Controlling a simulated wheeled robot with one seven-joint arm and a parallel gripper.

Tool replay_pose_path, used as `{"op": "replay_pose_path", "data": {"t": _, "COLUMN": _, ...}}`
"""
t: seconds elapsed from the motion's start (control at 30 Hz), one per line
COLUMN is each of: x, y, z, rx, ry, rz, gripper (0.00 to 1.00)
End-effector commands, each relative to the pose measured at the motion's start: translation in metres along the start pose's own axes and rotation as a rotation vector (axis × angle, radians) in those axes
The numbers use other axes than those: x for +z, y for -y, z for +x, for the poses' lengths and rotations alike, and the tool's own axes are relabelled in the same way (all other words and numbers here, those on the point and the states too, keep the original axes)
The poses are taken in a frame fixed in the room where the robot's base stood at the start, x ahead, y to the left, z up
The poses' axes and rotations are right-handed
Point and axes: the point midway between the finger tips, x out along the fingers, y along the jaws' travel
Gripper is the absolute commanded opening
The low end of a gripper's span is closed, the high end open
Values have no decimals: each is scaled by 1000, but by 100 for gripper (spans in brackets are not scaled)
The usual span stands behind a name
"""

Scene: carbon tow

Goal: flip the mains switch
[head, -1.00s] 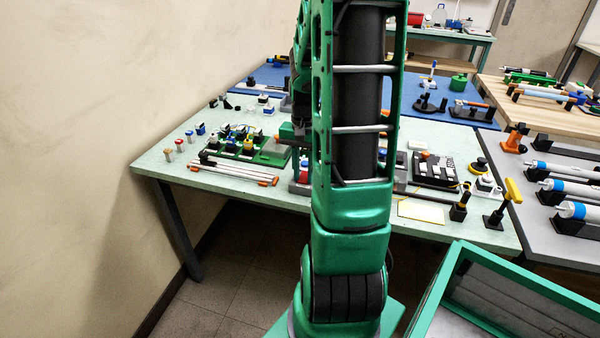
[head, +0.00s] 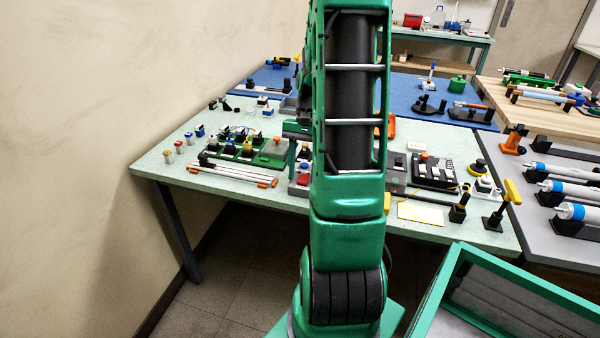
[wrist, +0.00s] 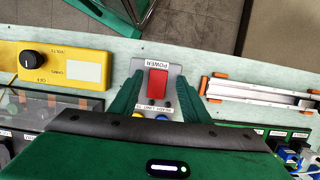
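The mains switch, a red rocker (wrist: 157,84) labelled POWER, sits on a grey box (wrist: 178,71) in the wrist view. The box has a second label, partly hidden, with a blue and a yellow part below it. My gripper (wrist: 172,88) is open, its green fingers on either side of the box, with nothing between them held. I cannot tell how high the fingertips are above the rocker. In the head view the red part of the box (head: 303,168) shows just left of my arm, which hides most of my gripper.
A yellow meter box (wrist: 65,66) with a black knob stands left of the switch box in the wrist view. White rods with orange ends (wrist: 262,95) lie to the right.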

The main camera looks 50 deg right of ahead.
Motion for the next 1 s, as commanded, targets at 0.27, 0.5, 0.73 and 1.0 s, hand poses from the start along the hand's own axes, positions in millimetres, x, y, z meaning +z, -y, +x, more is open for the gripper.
{"op": "replay_pose_path", "data": {"t": 0.27, "x": 0, "y": -2, "z": 0, "rx": 1, "ry": 1, "rz": 4, "gripper": 42}}
{"op": "replay_pose_path", "data": {"t": 0.5, "x": -1, "y": -2, "z": -25, "rx": 1, "ry": -3, "rz": 4, "gripper": 42}}
{"op": "replay_pose_path", "data": {"t": 0.73, "x": -1, "y": 0, "z": -68, "rx": 0, "ry": -4, "rz": 3, "gripper": 42}}
{"op": "replay_pose_path", "data": {"t": 1.0, "x": -1, "y": 0, "z": -102, "rx": 1, "ry": -1, "rz": 2, "gripper": 42}}
